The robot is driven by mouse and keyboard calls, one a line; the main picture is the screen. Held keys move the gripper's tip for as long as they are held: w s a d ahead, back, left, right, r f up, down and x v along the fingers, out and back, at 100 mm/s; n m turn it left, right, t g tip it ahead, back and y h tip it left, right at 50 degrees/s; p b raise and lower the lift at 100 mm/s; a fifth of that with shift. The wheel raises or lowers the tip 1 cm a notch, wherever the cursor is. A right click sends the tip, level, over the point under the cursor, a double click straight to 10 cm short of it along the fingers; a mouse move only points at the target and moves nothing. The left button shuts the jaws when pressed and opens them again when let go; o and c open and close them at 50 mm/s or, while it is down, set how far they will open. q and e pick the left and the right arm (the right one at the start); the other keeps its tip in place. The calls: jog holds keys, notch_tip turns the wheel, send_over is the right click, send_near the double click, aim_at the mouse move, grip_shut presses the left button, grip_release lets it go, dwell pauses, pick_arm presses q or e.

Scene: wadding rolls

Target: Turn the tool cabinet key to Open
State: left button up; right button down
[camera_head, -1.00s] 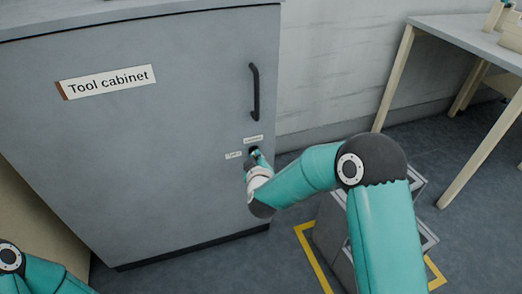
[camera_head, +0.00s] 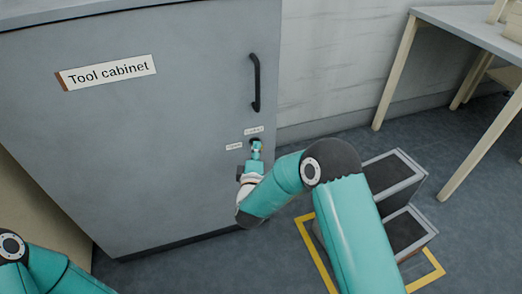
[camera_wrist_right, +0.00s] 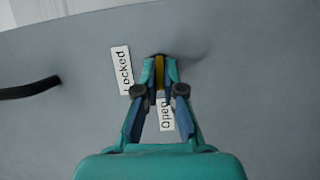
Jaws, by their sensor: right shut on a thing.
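The grey tool cabinet (camera_head: 170,110) stands shut, with a "Tool cabinet" label on its door. My right gripper (camera_head: 256,147) is at the lock below the black handle (camera_head: 255,83). In the right wrist view my right gripper (camera_wrist_right: 159,68) is shut on a narrow yellow-brown key (camera_wrist_right: 159,76) at the door face. The "Locked" label (camera_wrist_right: 122,70) lies left of the fingers, and the "Open" label (camera_wrist_right: 166,115) shows partly behind them. The gripper hides the key in the head view, and I cannot tell its exact turn angle. My left gripper is out of view.
A table (camera_head: 470,35) stands at the right. Dark-topped steps (camera_head: 392,177) stand on the floor behind my right arm, by yellow floor marking (camera_head: 311,249). The door front left of the lock is clear.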

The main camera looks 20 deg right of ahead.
jog(key=shift+a+f+n+t, duration=0.2)
jog(key=shift+a+n+t, duration=0.1)
jog(key=shift+n, duration=0.3)
jog(key=c, duration=1.3)
grip_release()
jog(key=shift+d, duration=0.15)
jog(key=shift+r, duration=0.1)
jog(key=v, duration=1.2)
